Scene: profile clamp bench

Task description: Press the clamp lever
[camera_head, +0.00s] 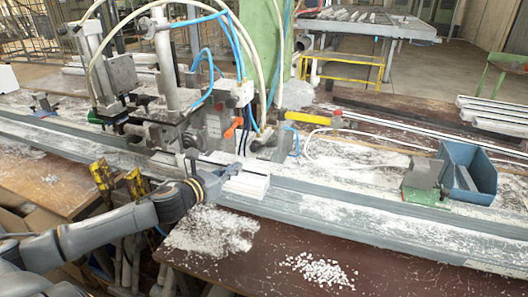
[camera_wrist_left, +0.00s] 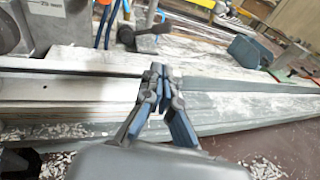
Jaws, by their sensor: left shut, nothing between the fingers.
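An orange-red lever (camera_head: 233,127) sticks out of the clamp machine (camera_head: 190,120) in the middle of the head view. A dark handle (camera_head: 265,139) is just right of it; a dark-knobbed handle also shows at the top of the wrist view (camera_wrist_left: 145,30). I cannot tell for sure which is the clamp lever. My left gripper (camera_head: 217,177) is shut and empty, over the front of the grey rail, in front of and below both. Its fingertips (camera_wrist_left: 160,74) meet beside a pale profile (camera_head: 246,184). My right gripper is out of view.
The long grey rail (camera_head: 350,215) crosses the bench. A blue bin (camera_head: 467,172) and a grey-green block (camera_head: 424,180) stand on the right. Blue and cream hoses (camera_head: 277,60) hang around the machine. White chips (camera_head: 318,271) lie on the brown front table.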

